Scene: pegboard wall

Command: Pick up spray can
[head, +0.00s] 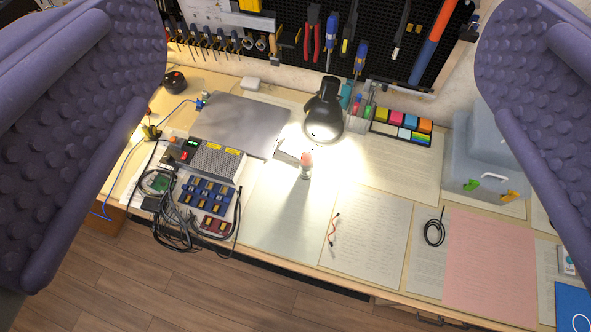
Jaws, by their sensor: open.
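A small can with a reddish top and a pale, shiny body (306,166) stands upright on the bench, in the bright pool of light under a black lamp; it looks like the spray can, but its details are too small to read. My gripper (318,130) is open, its two purple, bumpy fingers wide apart at the left and right edges of the head view. The can shows in the gap between them, well away from both. Nothing is held.
The black lamp head (323,112) hangs close behind the can. A grey laptop (238,122) and an electronics box with cables (208,160) lie left. A pen holder (357,118) stands behind right, a pale storage box (485,165) at right. Flat papers (365,240) cover the front.

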